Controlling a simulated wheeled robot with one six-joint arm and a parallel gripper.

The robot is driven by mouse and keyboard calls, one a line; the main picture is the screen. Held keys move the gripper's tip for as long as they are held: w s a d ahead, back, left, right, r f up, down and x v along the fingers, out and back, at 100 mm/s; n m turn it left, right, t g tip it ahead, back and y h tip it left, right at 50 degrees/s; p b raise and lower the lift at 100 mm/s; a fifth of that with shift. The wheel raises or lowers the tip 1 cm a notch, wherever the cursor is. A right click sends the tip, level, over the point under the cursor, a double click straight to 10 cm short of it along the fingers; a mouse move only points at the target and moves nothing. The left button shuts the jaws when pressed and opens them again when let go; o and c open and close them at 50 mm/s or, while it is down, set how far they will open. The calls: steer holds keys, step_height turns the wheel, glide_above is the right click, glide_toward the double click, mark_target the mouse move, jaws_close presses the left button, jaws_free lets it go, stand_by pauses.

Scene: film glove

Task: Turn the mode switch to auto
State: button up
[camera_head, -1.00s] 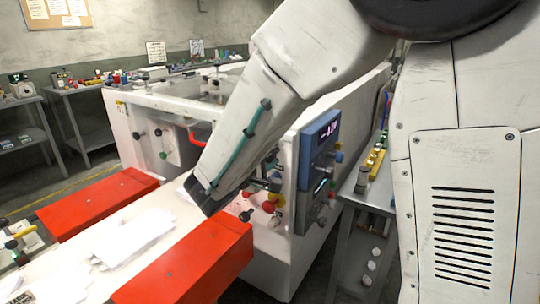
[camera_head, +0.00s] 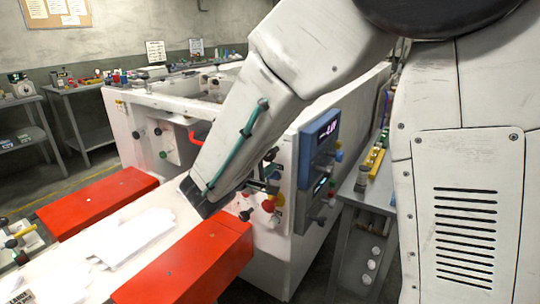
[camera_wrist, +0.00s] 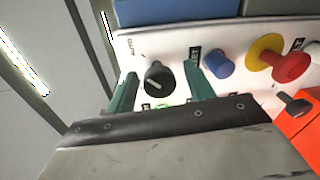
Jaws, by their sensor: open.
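The mode switch appears to be the black rotary knob (camera_wrist: 158,79) with a pale pointer line in the wrist view. It sits on a white panel, with a label reading like AUTO to its upper left and another label to its right. My gripper (camera_wrist: 161,70) has its two teal fingers apart, one on each side of the knob. I cannot tell whether either finger touches it. The dark wrist housing hides the lower panel. In the head view the gripper (camera_head: 266,186) is small and partly hidden in front of the machine's controls.
Right of the knob in the wrist view are a blue button (camera_wrist: 218,64), a red button (camera_wrist: 290,66) on a yellow collar, and another black knob (camera_wrist: 294,103). A blue display box (camera_head: 318,140) juts out from the machine. Red guards (camera_head: 190,268) flank a white bed with gloves (camera_head: 135,238).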

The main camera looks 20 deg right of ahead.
steer(key=v, duration=0.6)
steer(key=shift+s+a, duration=0.3)
steer(key=shift+a, duration=0.05)
steer(key=s+d+f+m+g+y, duration=0.1)
steer(key=s+d+f+g+y, duration=0.3)
steer(key=s, duration=0.4)
steer(key=s+d+f+m+g+y, duration=0.1)
steer(key=s+d+g, duration=0.3)
steer(key=s+g, duration=0.25)
steer(key=s+r+m+t+y, duration=0.2)
steer(key=s+r+m+y, duration=0.2)
steer(key=s, duration=0.7)
steer(key=m+y, duration=0.2)
steer(key=y, duration=0.2)
steer(key=shift+d+r+m+y, duration=0.2)
steer(key=shift+d+m+y, duration=0.15)
steer(key=shift+m+y, duration=0.05)
